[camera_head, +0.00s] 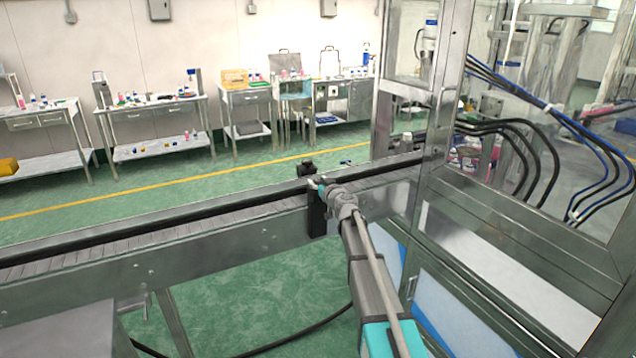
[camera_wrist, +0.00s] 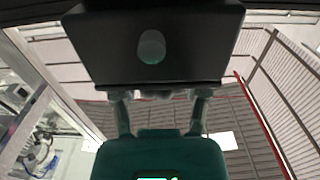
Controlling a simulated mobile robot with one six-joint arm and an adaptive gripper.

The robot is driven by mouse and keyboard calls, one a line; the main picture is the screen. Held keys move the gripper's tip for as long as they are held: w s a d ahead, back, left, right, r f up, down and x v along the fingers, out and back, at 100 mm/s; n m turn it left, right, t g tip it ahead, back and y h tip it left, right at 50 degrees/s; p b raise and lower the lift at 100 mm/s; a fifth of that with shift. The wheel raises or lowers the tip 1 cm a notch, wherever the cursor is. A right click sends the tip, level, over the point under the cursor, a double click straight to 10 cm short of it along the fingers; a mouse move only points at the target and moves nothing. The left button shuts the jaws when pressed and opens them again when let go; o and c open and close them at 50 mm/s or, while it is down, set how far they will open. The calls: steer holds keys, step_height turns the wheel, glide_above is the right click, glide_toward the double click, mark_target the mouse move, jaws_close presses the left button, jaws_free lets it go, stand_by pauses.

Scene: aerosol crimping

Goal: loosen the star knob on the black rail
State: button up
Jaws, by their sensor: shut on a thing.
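In the wrist view my gripper's fingers (camera_wrist: 161,97) stand on both sides of a small grey lobed part, the star knob (camera_wrist: 155,95), against the block's edge. The gripper is shut on it. Most of the knob is hidden in both views.
The steel conveyor (camera_head: 230,245) runs across to a glazed machine frame (camera_head: 430,150) close on the right. Black and blue hoses (camera_head: 535,110) hang in the frame. Another small black piece (camera_head: 306,169) stands on the far rail. Benches (camera_head: 150,105) line the far wall.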

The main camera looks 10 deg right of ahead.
steer(key=n+g+y, duration=0.1)
steer(key=y, duration=0.1)
steer(key=n+g+y, duration=0.1)
steer(key=n+y, duration=0.1)
steer(key=n+g+y, duration=0.1)
steer(key=y, duration=0.1)
steer(key=shift+w+d, duration=0.1)
steer(key=shift+w, duration=0.15)
steer(key=n+g+y, duration=0.4)
steer(key=g, duration=0.1)
steer(key=shift+w, duration=0.1)
steer(key=n+g+y, duration=0.1)
steer(key=n+g, duration=0.1)
steer(key=g, duration=0.1)
steer(key=n+g+y, duration=0.1)
steer(key=n+g, duration=0.1)
steer(key=g, duration=0.1)
steer(key=shift+n, duration=0.3)
steer(key=shift+n+g, duration=1.5)
steer(key=shift+g, duration=1)
steer(key=shift+s+r, duration=0.1)
steer(key=shift+s, duration=0.1)
steer(key=o, duration=1.2)
steer(key=shift+c, duration=0.2)
